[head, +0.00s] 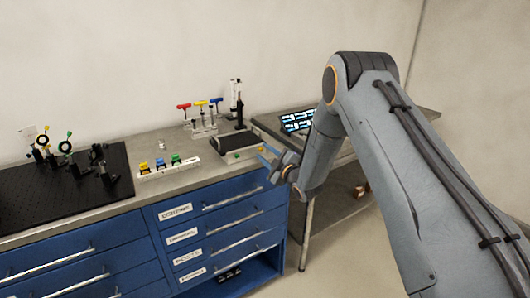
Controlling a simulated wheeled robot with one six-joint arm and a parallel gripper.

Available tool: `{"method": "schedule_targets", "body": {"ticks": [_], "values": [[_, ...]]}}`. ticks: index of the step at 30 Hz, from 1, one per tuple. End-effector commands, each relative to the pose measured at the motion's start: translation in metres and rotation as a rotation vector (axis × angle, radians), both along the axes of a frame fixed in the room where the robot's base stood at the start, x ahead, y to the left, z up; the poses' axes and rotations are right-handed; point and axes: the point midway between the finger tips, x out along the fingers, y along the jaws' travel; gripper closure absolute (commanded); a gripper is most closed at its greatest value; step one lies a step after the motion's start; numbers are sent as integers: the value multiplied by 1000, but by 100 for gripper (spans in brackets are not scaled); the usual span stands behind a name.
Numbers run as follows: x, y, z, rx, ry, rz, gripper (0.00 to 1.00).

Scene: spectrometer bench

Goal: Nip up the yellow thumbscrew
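On the black optical breadboard (30,193) at the left stand several dark mounts with small coloured knobs. My gripper (263,154) is in the air by the front right of the bench, far to the right of the breadboard. Its two fingers point left and look apart, with nothing seen between them.
A white strip (176,171) holds yellow, blue and green blocks. A rack (204,128) holds red, yellow and blue T-handled drivers. A dark-topped box (236,142) lies close to my gripper. A lit screen (297,121) stands behind my arm. Blue drawers (80,262) front the bench.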

Motion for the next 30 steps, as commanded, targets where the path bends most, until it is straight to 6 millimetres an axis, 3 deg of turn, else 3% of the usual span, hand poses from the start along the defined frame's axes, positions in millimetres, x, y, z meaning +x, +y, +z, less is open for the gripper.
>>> {"method": "schedule_targets", "body": {"ticks": [9, 15, 30], "values": [[3, 2, 0, 0, 0, 0, 68], [2, 2, 0, 0, 0, 0, 100], [3, 2, -2, 88, 61, 0, 100]]}}
